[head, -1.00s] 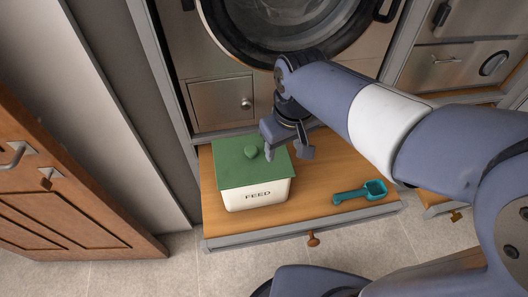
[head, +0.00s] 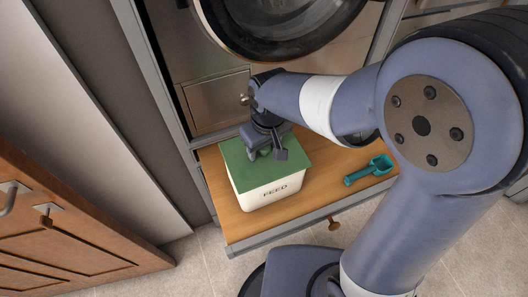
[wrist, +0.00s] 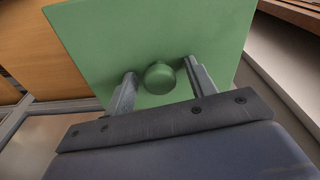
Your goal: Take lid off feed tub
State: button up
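The white feed tub (head: 263,193) with FEED on its front stands on the wooden bench top. Its green lid (head: 290,167) sits on it, and the lid also fills much of the wrist view (wrist: 110,40). In the wrist view the round green knob (wrist: 159,77) is at the middle of the lid. My gripper (head: 265,154) is over the lid at the knob. In the wrist view my gripper (wrist: 158,82) is open, with one finger on each side of the knob and a gap visible at each side. How high the fingertips are above the lid is hard to tell.
A teal scoop (head: 369,170) lies on the bench top (head: 325,170), right of the tub. A round glass appliance door (head: 280,20) is behind. A brown wooden door (head: 65,225) stands at the left. Bare bench lies between tub and scoop.

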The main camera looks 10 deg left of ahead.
jog(key=c, duration=1)
